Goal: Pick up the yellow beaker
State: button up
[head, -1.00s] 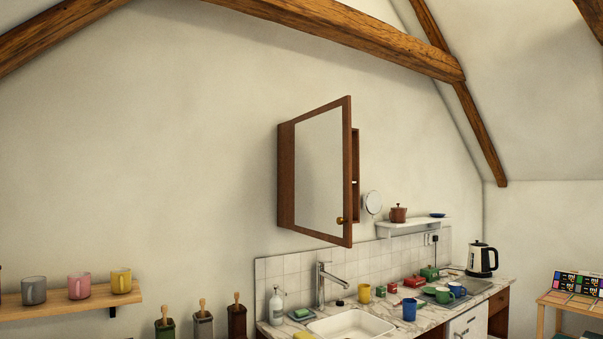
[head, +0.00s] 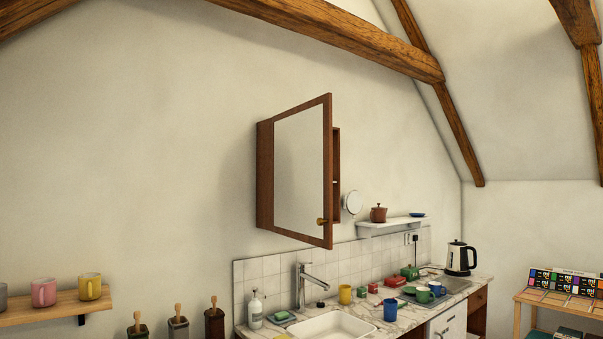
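A small yellow cup (head: 345,294) stands upright on the marble counter, behind the right part of the sink; it looks like the yellow beaker, though it is too small to tell if it has a handle. A second yellow vessel, a mug with a handle (head: 89,287), stands on the wooden wall shelf at the far left. My gripper is not in view.
The counter (head: 362,329) also bears a blue cup (head: 390,310), green cups, red boxes, a soap bottle (head: 255,310) and a kettle (head: 460,258). An open mirror cabinet door (head: 303,172) juts out above. A pink mug (head: 44,292) shares the left shelf.

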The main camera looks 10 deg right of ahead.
aim_at(344, 290)
jog(key=i, duration=0.85)
jog(key=u, duration=0.05)
